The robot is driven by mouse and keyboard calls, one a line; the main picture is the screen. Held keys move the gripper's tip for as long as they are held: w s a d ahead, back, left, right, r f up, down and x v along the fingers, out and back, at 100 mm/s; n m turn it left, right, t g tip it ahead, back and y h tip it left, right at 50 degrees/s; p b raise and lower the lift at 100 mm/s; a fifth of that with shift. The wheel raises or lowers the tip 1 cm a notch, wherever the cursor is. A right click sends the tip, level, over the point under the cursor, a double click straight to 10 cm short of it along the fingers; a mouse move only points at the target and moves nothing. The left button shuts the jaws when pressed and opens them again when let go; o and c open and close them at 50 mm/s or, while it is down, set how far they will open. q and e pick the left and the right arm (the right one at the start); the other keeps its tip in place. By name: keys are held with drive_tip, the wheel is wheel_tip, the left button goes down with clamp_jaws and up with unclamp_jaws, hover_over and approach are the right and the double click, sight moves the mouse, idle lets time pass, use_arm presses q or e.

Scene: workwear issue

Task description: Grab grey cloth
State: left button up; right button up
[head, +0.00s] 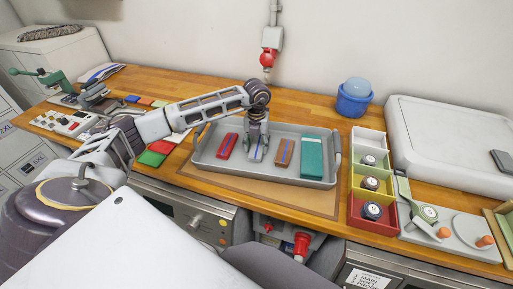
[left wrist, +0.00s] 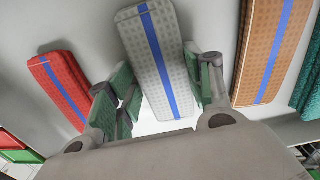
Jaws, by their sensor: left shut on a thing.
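The grey cloth (head: 256,155) is a folded, patterned pad with a blue stripe, lying in the grey metal tray (head: 220,177). My left gripper (head: 257,145) points down over it and is shut on it. In the left wrist view the grey cloth (left wrist: 152,50) runs between the two green-padded fingers (left wrist: 163,78), one at each long side. The gripper hides part of the cloth in the head view. My right gripper does not show.
In the tray a red cloth (head: 227,146) lies left of the grey one; a brown cloth (head: 284,152) and a teal cloth (head: 312,158) lie right. The tray has raised walls and handles. Coloured bins (head: 371,220) stand to its right.

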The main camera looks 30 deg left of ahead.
sight(257, 145)
use_arm(q)
drive_tip(key=shift+r, duration=0.1)
drive_tip(key=shift+r+b, duration=0.55)
drive_tip(key=shift+r, duration=4.4)
